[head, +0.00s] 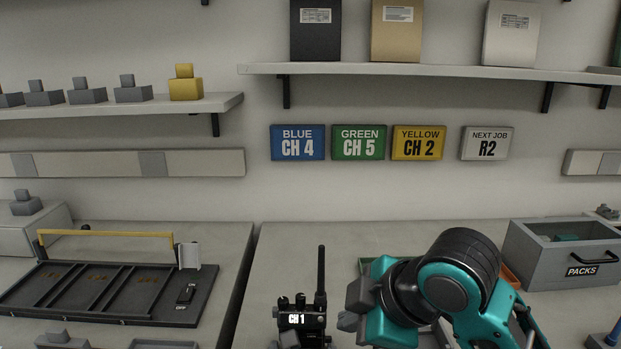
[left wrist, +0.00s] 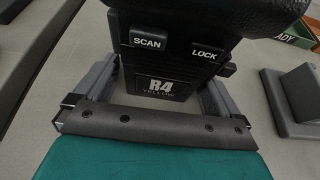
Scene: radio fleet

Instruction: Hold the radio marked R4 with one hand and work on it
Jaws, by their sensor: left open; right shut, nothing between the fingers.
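The black radio marked R4 stands upright between my left gripper's fingers in the left wrist view (left wrist: 172,88), with SCAN and LOCK buttons above the mark. My left gripper (left wrist: 155,100) is open around its lower body. In the head view a radio (head: 301,320) with an antenna and a lit CH 1 display stands at the bottom middle; it appears to be the same one. Its lower part is cut off by the frame. My right gripper (head: 350,308) is shut and empty, just right of that radio, apart from it.
Wall signs read BLUE CH 4 (head: 298,143), GREEN CH 5 (head: 358,142), YELLOW CH 2 (head: 418,143) and NEXT JOB R2 (head: 487,143). A grey PACKS bin (head: 540,262) stands at right. A dark slotted tray (head: 150,309) with a yellow bar lies at left. My right arm hides some trays.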

